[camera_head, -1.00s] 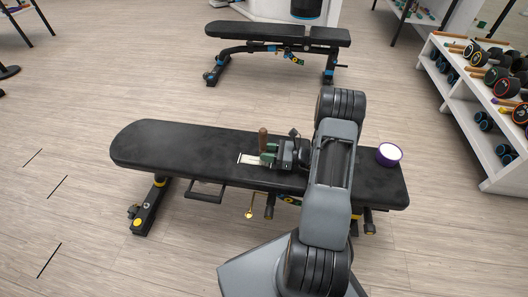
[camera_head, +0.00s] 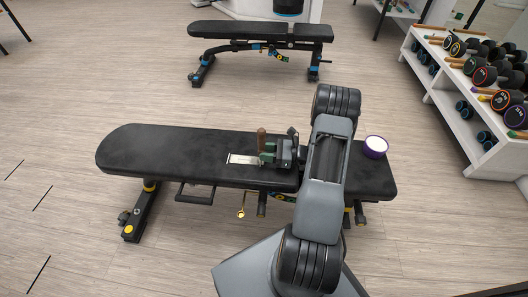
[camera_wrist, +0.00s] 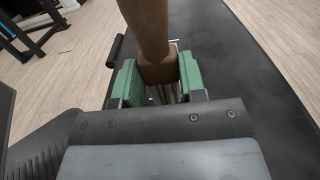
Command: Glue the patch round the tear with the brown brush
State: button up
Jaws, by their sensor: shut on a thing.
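The brown brush (camera_head: 261,137) stands upright in my gripper (camera_head: 268,152), above the black bench pad (camera_head: 165,148). In the wrist view the brown handle (camera_wrist: 147,30) rises between the green fingers of my gripper (camera_wrist: 160,82), which are shut on it. A pale patch (camera_head: 240,159) lies on the bench top just left of the brush. The tear itself is too small to make out. The brush's lower end is mostly hidden by my gripper, so I cannot tell whether it touches the patch.
A purple tub with a white top (camera_head: 375,147) stands at the right end of the bench, beyond my arm. A second bench (camera_head: 240,31) stands behind on the wood floor. A white rack of dumbbells (camera_head: 462,120) is at the right. The bench's left half is clear.

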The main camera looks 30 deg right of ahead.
aim_at(258, 152)
jog(key=shift+a, duration=0.1)
dwell(0.3)
jog(key=shift+x, duration=1.45)
jog(key=shift+p+x, duration=0.55)
jog(key=shift+x, duration=1.05)
jog(key=shift+f+x, duration=0.2)
jog(key=shift+x, duration=3.6)
jog(key=shift+r, duration=0.2)
